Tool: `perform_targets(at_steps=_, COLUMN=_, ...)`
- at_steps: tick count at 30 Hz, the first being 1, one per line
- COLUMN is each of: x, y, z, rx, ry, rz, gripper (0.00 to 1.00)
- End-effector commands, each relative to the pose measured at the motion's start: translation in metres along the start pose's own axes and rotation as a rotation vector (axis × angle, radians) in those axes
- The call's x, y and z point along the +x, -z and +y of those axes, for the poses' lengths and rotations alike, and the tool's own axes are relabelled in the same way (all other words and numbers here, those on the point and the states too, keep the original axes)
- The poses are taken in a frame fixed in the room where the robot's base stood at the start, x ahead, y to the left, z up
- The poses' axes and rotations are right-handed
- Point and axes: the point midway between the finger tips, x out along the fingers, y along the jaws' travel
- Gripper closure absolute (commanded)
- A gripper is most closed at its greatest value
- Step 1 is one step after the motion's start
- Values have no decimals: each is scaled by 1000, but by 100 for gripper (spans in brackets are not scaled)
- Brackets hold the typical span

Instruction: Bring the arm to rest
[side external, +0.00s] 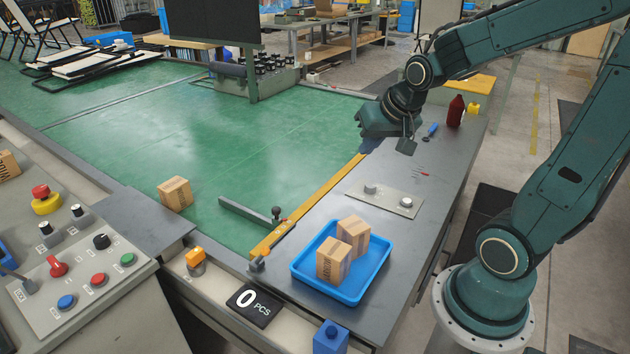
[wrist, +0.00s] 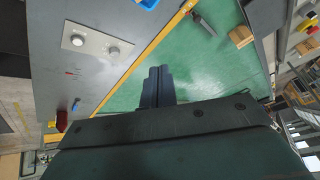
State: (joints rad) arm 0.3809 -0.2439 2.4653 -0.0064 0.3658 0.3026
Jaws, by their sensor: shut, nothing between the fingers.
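My gripper (wrist: 158,86) shows in the wrist view with its two dark fingers together and nothing between them. In the side external view my gripper (side external: 366,148) hangs above the inner edge of the grey table, near the far end of the yellow strip. It appears clear of every object. The green work surface (side external: 200,130) lies below and to the left of it.
A blue tray (side external: 302,274) holds two cardboard boxes (side external: 334,262). Another box (side external: 175,193) sits on the green surface. A knob plate (side external: 385,198) and a red bottle (side external: 456,110) are on the grey table (side external: 330,212). A control panel (side external: 75,270) stands at left.

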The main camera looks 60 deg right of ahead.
Motion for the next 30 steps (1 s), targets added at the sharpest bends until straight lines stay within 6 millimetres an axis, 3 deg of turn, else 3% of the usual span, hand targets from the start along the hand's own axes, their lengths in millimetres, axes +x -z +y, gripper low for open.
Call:
perform_targets(at_steps=6, x=-46, y=-31, z=-27, rx=-208, ry=60, rz=-29, gripper=100)
perform_targets(at_steps=15, x=-100, y=-80, z=-39, rx=-479, ry=135, rz=-67, gripper=100)
perform_targets(at_steps=21, x=-120, y=-103, z=-37, rx=-597, ry=167, rz=-85, gripper=100)
perform_targets(at_steps=30, x=-126, y=-109, z=-35, rx=-632, ry=175, rz=-92, gripper=100)
